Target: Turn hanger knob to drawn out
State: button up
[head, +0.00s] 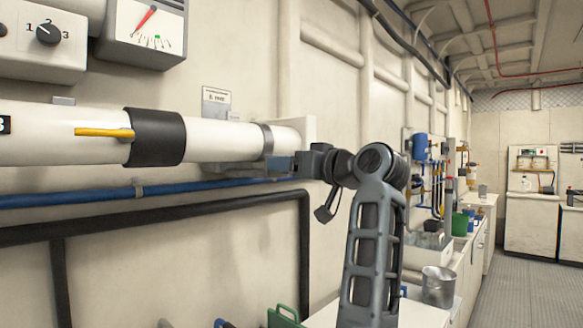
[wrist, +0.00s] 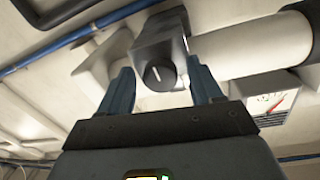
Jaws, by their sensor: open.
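In the wrist view a round dark knob (wrist: 157,75) with a white pointer line sits on the face of a dark grey block (wrist: 160,40). The line is close to upright in that picture, tilted slightly. My gripper (wrist: 159,68) is open, with one blue-grey finger on each side of the knob. Gaps show between the fingers and the knob, and nothing is held. In the head view my gripper (head: 280,164) is beside the right end of the white pipe (head: 225,140). I cannot make out this knob there. I see no readable position marks around it.
A numbered selector knob (head: 48,34) and a gauge (head: 146,30) are at the upper left. A blue pipe (head: 95,196) and a black pipe (head: 200,214) run below the white pipe. A counter with a metal pot (head: 438,287) stands at right. The aisle floor (head: 510,290) is clear.

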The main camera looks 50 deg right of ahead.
jog(key=shift+s, duration=0.1)
jog(key=s+b, duration=0.1)
jog(key=s, duration=0.6)
jog(key=shift+s+a, duration=0.2)
jog(key=shift+s, duration=0.1)
dwell(0.3)
